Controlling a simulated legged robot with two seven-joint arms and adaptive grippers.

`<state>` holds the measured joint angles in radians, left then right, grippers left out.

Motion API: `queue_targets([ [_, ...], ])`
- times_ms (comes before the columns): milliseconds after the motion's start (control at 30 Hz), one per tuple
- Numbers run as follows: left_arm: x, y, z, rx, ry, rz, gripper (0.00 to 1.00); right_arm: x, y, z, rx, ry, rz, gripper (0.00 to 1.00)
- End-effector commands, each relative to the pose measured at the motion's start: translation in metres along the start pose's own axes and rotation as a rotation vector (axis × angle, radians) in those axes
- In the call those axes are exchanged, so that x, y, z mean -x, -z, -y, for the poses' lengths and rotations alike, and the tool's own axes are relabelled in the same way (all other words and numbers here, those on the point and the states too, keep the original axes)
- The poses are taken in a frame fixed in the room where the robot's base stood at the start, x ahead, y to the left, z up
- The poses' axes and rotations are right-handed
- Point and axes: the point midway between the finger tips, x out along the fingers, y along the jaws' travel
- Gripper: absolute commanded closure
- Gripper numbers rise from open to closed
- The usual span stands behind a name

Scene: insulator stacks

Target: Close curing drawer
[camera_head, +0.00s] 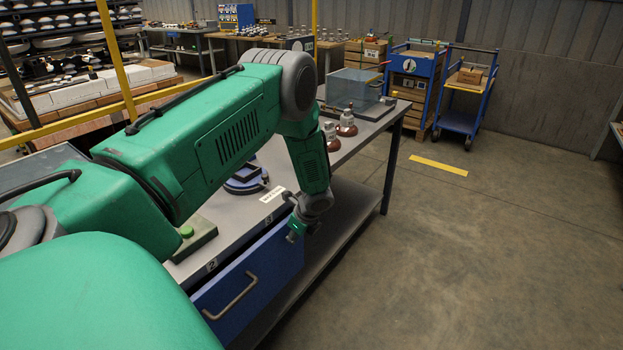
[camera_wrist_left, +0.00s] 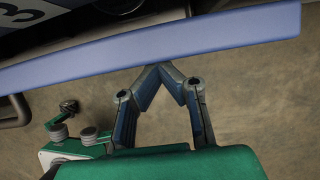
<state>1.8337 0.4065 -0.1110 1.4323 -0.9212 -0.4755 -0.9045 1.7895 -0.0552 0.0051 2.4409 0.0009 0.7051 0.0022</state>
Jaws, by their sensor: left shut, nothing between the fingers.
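The blue drawer (camera_head: 250,280) with a grey bar handle sits under the front edge of the grey workbench (camera_head: 235,222). Its front panel stands out from the bench edge, so it looks partly open. In the left wrist view the drawer's blue front panel (camera_wrist_left: 215,42) crosses the top, with a dark gap behind it. My left gripper (camera_head: 296,234) is at the drawer's far right end. In the left wrist view its fingertips (camera_wrist_left: 159,68) are together, empty, and at or very near the panel's outer face; contact is not certain. My right gripper is not in view.
Brown insulators (camera_head: 346,122) and a clear-sided tank (camera_head: 355,88) stand on the bench's far end. A green box with a button (camera_head: 187,232) is near its front. A lower shelf (camera_head: 345,210) lies beneath. The floor to the right is clear.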

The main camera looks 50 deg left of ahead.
Motion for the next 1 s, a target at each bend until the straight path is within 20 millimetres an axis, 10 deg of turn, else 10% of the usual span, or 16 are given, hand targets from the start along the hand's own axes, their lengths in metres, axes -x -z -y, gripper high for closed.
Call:
queue_targets([
  [300, -0.017, -0.034, 0.001, 0.001, -0.001, -0.006, 1.00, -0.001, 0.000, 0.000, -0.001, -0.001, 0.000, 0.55],
  [1000, -0.016, -0.034, -0.001, -0.001, -0.002, 0.001, 1.00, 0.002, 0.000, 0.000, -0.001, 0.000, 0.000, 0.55],
])
